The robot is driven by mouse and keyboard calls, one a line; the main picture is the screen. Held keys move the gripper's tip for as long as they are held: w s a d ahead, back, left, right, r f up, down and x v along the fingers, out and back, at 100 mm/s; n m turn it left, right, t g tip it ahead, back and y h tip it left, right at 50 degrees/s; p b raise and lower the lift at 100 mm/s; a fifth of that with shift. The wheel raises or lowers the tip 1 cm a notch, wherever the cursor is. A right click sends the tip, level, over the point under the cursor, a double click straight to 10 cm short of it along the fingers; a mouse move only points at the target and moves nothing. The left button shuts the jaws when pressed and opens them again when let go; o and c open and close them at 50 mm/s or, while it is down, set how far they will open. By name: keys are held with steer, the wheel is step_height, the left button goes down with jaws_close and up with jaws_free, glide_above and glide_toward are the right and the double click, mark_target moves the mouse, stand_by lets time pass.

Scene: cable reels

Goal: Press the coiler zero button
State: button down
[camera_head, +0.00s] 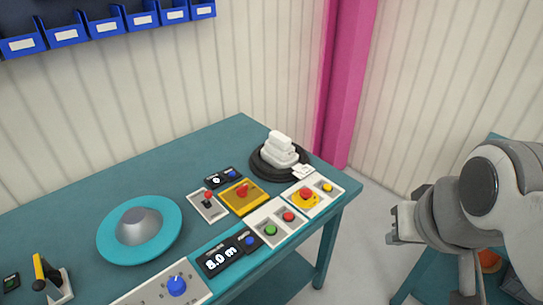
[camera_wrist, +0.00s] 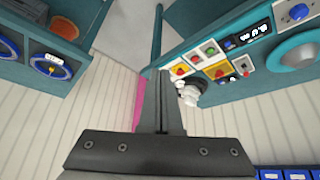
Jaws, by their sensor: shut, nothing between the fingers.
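Two black displays with blue buttons are on the teal bench; I cannot read which one is the coiler's. The larger display (camera_head: 219,257) reads 8.0 m, with a blue button (camera_head: 250,240) at its right end. The smaller display (camera_head: 215,180) has a blue button (camera_head: 231,174) and stands farther back. The large display also shows in the wrist view (camera_wrist: 247,36), upside down. My gripper (camera_head: 394,224) is off the bench's right end, apart from all the buttons. Its fingers (camera_wrist: 161,74) are closed together and empty.
A pink post (camera_head: 343,80) stands behind.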

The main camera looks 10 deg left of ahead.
stand_by(0.4)
steer(key=w+a+f+p, duration=0.1)
steer(key=w+p, duration=0.1)
steer(key=w, duration=0.7)
steer(key=n+y+p, duration=0.2)
steer(key=y+p, duration=0.3)
steer(key=y, duration=0.3)
glide_above(250, 241)
step_height(250, 241, down, 18)
steer(key=f, duration=0.1)
steer(key=shift+s+d+r, duration=0.25)
steer(key=shift+s+d, duration=0.05)
steer(key=shift+f, duration=0.15)
step_height(250, 241, down, 8)
steer(key=b, duration=0.7)
steer(key=shift+f, duration=0.25)
steer(key=shift+f, duration=0.15)
